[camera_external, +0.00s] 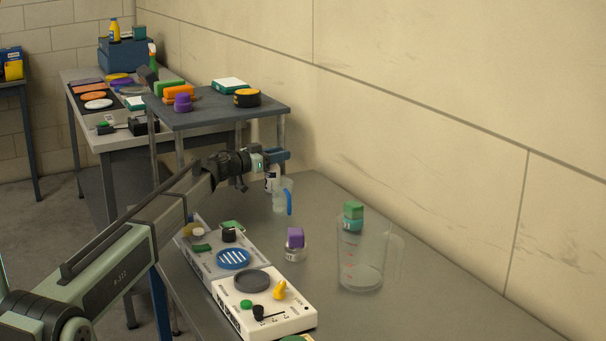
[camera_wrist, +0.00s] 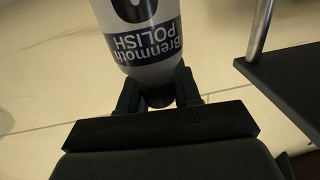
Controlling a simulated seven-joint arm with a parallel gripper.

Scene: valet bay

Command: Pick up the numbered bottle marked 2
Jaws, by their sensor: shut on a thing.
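A white bottle with a dark blue label reading "Brenmoth POLISH" (camera_wrist: 146,52) fills the top of the wrist view, its lettering upside down. A large mark on the label is cut off by the picture's edge, so I cannot read its number. My gripper (camera_wrist: 160,92) is shut on the bottle's dark neck. In the external view, my gripper (camera_external: 270,158) is over the far end of the table, and the bottle (camera_external: 271,180) hangs below it, partly hidden. I cannot tell there how far its bottom is from the tabletop.
A large clear jug (camera_external: 362,265), a small jar with a purple block (camera_external: 295,244) and a white device (camera_external: 291,319) are nearer. A raised dark shelf (camera_external: 213,113) stands behind.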

